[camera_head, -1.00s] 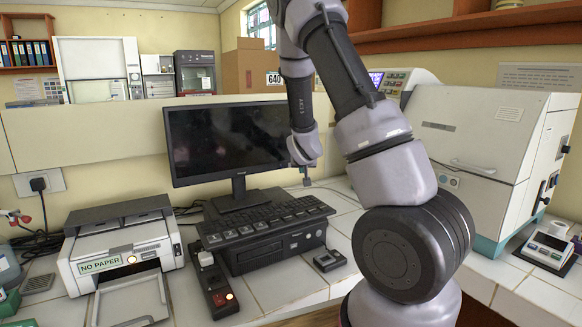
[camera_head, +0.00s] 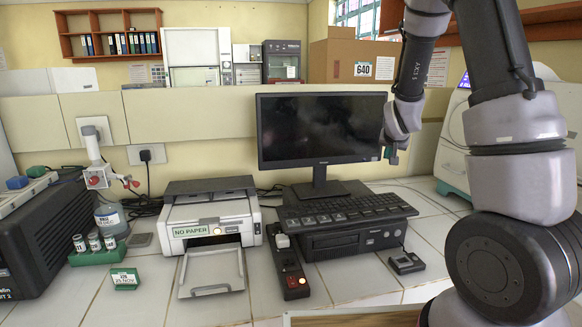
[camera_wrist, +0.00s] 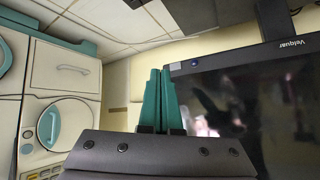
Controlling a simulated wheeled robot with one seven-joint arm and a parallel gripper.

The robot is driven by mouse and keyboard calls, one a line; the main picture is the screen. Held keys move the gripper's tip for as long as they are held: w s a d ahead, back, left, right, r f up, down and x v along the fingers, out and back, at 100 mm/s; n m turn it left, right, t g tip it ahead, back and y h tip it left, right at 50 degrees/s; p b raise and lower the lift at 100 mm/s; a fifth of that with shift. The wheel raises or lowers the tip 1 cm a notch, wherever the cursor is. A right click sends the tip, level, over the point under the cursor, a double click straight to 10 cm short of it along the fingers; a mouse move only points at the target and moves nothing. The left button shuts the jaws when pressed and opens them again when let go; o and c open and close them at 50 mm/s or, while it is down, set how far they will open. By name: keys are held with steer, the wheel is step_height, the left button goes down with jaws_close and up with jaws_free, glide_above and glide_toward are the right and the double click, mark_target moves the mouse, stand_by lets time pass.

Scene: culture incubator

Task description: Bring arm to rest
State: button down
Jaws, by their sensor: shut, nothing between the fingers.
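My arm rises on the right side of the head view and bends over at the top, with its forearm hanging down. My gripper (camera_head: 393,153) hangs in front of the right edge of the dark monitor (camera_head: 318,128), above the counter; it is small and partly hidden in this view. In the wrist view my gripper's green fingers (camera_wrist: 161,98) are together, with nothing between them. The monitor screen also shows in the wrist view (camera_wrist: 265,105), to the right of the fingers.
A keyboard (camera_head: 345,207) lies on a black computer case. A printer (camera_head: 209,218) marked "NO PAPER" stands to its left. A green vial rack (camera_head: 97,256) and a black box (camera_head: 40,235) are at far left. A white incubator (camera_head: 452,150) is behind my arm.

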steer(key=s+a+r+y, duration=0.2)
steer(key=s+a+r, duration=0.1)
steer(key=s+r, duration=0.4)
steer(key=s+a+r+y, duration=0.1)
steer(key=s+a+r, duration=0.1)
steer(key=s+r, duration=0.5)
steer(key=s+a+r+g, duration=0.1)
steer(key=s+a+r, duration=0.1)
steer(key=s, duration=0.7)
steer(key=s+a+r+g+y, duration=0.1)
steer(key=s+a+r, duration=0.1)
steer(key=s, duration=0.7)
steer(key=shift+a+r+n, duration=0.3)
steer(key=shift+r+n, duration=0.1)
steer(key=shift+r, duration=0.2)
